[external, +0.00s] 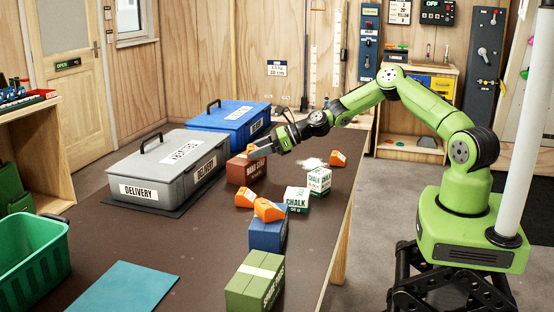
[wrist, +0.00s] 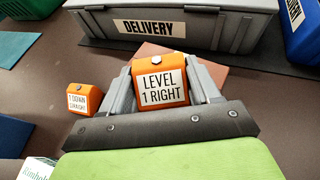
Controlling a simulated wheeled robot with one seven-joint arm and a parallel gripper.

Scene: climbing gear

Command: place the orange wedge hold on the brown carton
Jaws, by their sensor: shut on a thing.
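My gripper (external: 262,149) is shut on an orange wedge hold (wrist: 161,83) with a white label reading "LEVEL 1 RIGHT". In the wrist view the hold sits between the two grey fingers. The brown carton (external: 245,172) stands on the dark table in front of the grey box. Its reddish-brown top (wrist: 214,72) shows behind and right of the held hold in the wrist view. My gripper is at the carton's top; I cannot tell whether the hold touches it. The fingers mostly hide the hold in the external view.
Another orange hold (wrist: 83,99) lies left of the carton. One rests on the blue carton (external: 268,235), one lies farther right (external: 338,158). Chalk boxes (external: 319,180), a green carton (external: 254,283), the grey delivery box (external: 160,175) and a blue box (external: 225,118) stand around.

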